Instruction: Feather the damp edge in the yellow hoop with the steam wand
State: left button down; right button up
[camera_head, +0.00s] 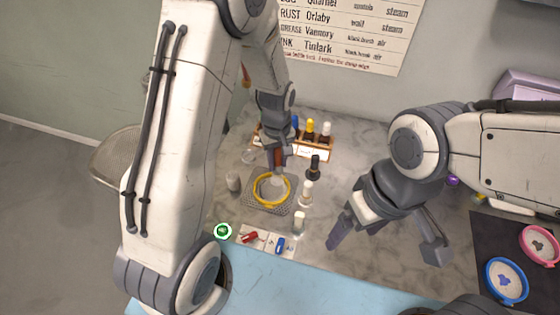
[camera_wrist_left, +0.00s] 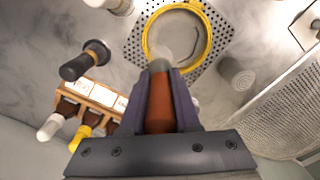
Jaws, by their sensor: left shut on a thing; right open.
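The yellow hoop (camera_head: 257,198) lies on a grey perforated plate (camera_head: 289,206) on the marble worktop. My left gripper (camera_head: 277,160) is shut on an orange-brown handle, which I take as the steam wand (camera_wrist_left: 159,103). In the left wrist view, its pale, cloudy head reaches over the near part of the yellow hoop (camera_wrist_left: 209,50). My right gripper (camera_head: 386,246) is open and empty, well right of the hoop.
A wooden rack (camera_head: 318,150) of bottles stands behind the hoop. Cards with red and blue items (camera_head: 280,245) lie in front. Blue (camera_head: 489,284) and pink hoops lie far right.

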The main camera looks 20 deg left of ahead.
pick_arm(q)
jog(key=shift+a, duration=1.05)
jog(key=shift+s+a, duration=0.65)
jog(key=shift+a, duration=0.2)
jog(key=shift+s+a, duration=0.1)
jog(key=shift+s, duration=0.05)
jog(key=shift+s+a, duration=0.2)
jog(key=shift+s, duration=0.35)
jog(key=shift+s+a, duration=0.15)
jog(key=shift+s, duration=0.4)
jog(key=shift+s+d, duration=0.2)
jog(key=shift+s, duration=0.45)
jog(key=shift+s+d, duration=0.2)
jog(key=shift+s, duration=0.4)
jog(key=shift+s+d, duration=0.1)
